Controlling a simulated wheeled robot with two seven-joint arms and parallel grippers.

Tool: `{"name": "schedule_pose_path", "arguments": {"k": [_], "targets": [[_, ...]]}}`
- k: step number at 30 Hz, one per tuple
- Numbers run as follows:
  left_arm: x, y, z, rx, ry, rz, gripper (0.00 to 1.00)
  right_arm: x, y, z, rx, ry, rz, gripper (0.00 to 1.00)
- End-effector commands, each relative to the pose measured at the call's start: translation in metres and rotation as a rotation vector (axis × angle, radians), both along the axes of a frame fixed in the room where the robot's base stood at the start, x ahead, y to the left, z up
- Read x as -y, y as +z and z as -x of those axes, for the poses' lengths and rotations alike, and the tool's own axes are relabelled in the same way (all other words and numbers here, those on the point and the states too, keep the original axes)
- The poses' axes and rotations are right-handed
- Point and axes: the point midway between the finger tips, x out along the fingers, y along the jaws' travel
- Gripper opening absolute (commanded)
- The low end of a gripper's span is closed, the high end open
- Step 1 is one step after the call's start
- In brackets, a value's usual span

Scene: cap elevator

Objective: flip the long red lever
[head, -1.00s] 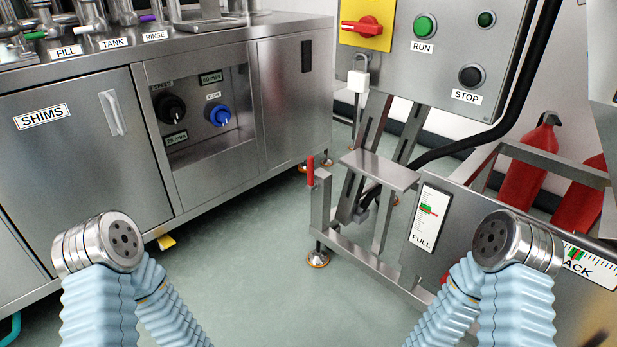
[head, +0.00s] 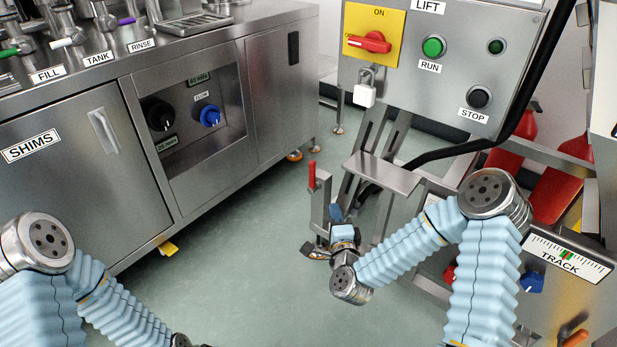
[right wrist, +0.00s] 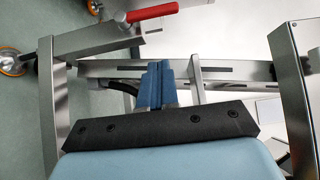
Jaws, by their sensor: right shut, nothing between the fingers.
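The long red lever (head: 312,176) has a red grip and stands upright on a steel post at the left of the lift stand. It also shows in the right wrist view (right wrist: 152,12), lying across the top left. My right gripper (head: 336,213) is low beside the post, a little below and right of the red grip, with a gap between them. Its blue fingers (right wrist: 157,84) are together and empty in the right wrist view. My left arm shows at the lower left of the head view, but its gripper is out of the picture.
The lift panel (head: 420,85) with a red rotary switch (head: 368,42) and padlock (head: 365,93) is above the stand. A steel plate (head: 382,173) juts out right of the lever. A steel cabinet (head: 190,190) stands left, with open floor (head: 245,235) between.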

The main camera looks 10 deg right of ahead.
Motion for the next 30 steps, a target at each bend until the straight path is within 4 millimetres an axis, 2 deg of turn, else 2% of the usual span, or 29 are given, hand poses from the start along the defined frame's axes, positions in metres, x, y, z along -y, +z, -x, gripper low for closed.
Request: {"name": "schedule_pose_path", "arguments": {"k": [7,11,14,25,30], "targets": [[0.000,-0.001,0.000,-0.001,0.000,0.000,0.00,0.000,-0.001,-0.001,-0.002,0.001,0.003,0.00],[0.000,0.000,0.000,0.000,0.000,0.000,0.00,0.001,-0.001,-0.009,-0.001,0.001,0.004,0.00],[0.000,0.000,0.000,0.000,0.000,0.000,0.00,0.003,-0.001,-0.024,-0.001,0.000,0.004,0.00],[0.000,-0.001,0.000,0.000,0.000,0.000,0.00,0.012,-0.002,-0.101,-0.003,0.001,0.005,0.00],[0.000,-0.001,0.000,0.000,0.000,0.000,0.00,-0.005,-0.002,-0.120,-0.003,0.004,0.004,0.00]]}}
